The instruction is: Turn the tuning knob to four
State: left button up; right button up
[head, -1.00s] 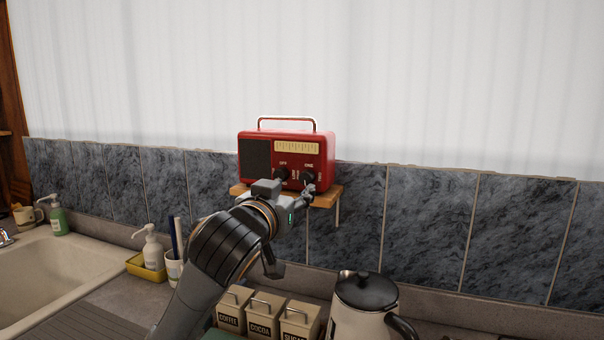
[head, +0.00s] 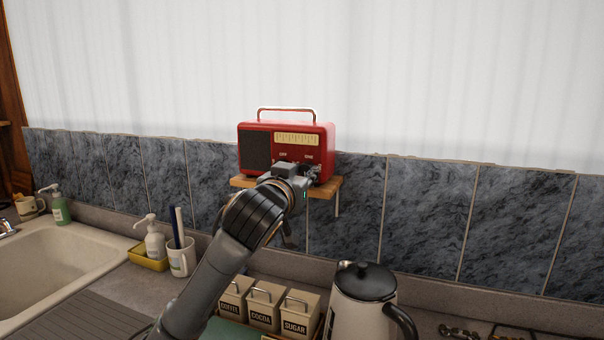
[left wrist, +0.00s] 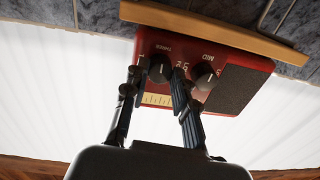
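A red radio (head: 320,140) with a metal handle, a dark speaker grille and a pale dial scale stands on a small wooden shelf (head: 329,189) against the tiles. The left wrist view shows it upside down, with two dark knobs. The tuning knob (left wrist: 161,69), nearer the dial end, sits between the two fingertips of my left gripper (left wrist: 156,75). The fingers are apart, with a gap visible at the knob's left side. The other knob (left wrist: 205,79) is just outside the right finger. In the head view my left gripper (head: 309,174) hides most of both knobs. The knob's number is unreadable. My right gripper is not in view.
Below are canisters (head: 264,307) for coffee, cocoa and sugar and a kettle (head: 362,307) with a black lid. A sink (head: 62,255), soap bottles and a cup (head: 181,258) with brushes are at the left. The wall right of the radio is clear.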

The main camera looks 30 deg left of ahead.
pick_arm(q)
jog(key=shift+m, duration=0.3)
grip_shut()
jog(key=m+p, duration=0.2)
jog(key=m, duration=0.1)
jog(key=shift+r+m, duration=0.1)
jog(key=shift+m, duration=0.3)
jog(key=m+p, duration=0.2)
jog(key=m, duration=0.2)
jog(key=shift+m+p, duration=0.4)
jog(key=m+p, duration=0.1)
jog(key=m, duration=0.2)
jog(key=m+p, duration=0.2)
jog(key=m, duration=0.1)
jog(key=shift+t+h, duration=0.3)
jog(key=shift+m+p, duration=1.1)
jog(key=shift+m, duration=1.1)
jog(key=shift+a+f, duration=0.1)
jog(key=shift+f, duration=0.1)
jog(key=o, duration=1)
grip_release()
jog(key=shift+o, duration=0.2)
